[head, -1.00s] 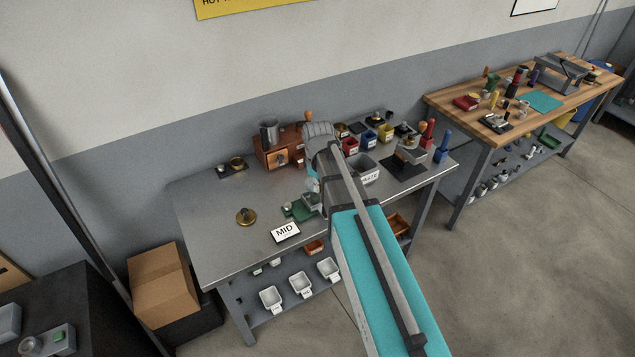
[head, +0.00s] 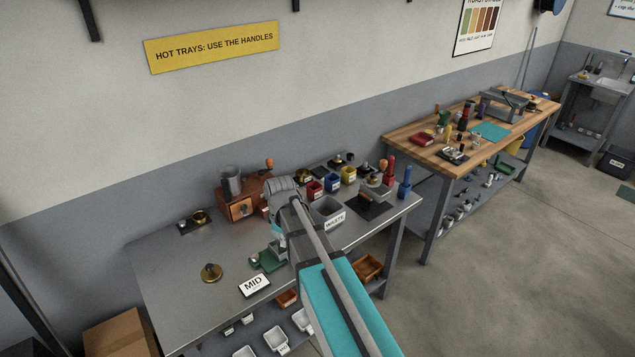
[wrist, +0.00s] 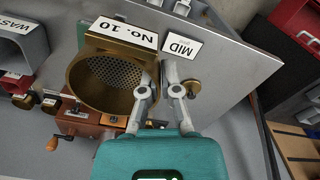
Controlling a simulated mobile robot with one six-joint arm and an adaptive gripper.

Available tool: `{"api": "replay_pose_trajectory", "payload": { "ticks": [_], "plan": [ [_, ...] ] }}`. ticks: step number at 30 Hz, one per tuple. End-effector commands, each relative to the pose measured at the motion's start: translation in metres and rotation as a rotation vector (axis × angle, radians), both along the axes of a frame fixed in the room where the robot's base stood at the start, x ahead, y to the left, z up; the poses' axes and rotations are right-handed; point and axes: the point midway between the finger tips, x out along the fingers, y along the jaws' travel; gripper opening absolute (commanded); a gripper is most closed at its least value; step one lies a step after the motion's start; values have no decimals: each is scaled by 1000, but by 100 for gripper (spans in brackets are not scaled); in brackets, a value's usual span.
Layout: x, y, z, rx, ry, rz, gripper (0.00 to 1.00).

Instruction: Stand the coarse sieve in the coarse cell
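A brass sieve (wrist: 108,82) with a perforated bottom and a "No. 10" label (wrist: 124,33) fills the middle left of the wrist view, close to the camera. I take it for the coarse sieve. My gripper (wrist: 161,72) is at its right edge; the fingertips are close together and appear to pinch that edge, though the contact itself is not clear. The sieve looks raised above the table and tilted to the camera. In the head view my arm hides the sieve and most of the gripper (head: 277,230). I cannot pick out the coarse cell.
The grey steel table (head: 165,285) holds a wooden grinder (head: 240,207), a "MID" card (head: 254,285), a brass knobbed disc (head: 210,272), a waste bin (head: 328,212) and several coloured cups. Its left part is mostly clear. A wooden bench (head: 405,142) stands to the right.

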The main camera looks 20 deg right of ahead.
Motion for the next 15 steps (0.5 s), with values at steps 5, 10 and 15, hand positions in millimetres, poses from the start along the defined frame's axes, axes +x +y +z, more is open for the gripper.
{"api": "replay_pose_trajectory", "payload": {
  "ticks": [5, 10, 15],
  "plan": [
    [0, 0, -26, 0, 0, 0, 0],
    [0, 0, -34, 0, 0, 0, 0],
    [0, 0, -34, 0, 0, 0, 0]
  ]
}}
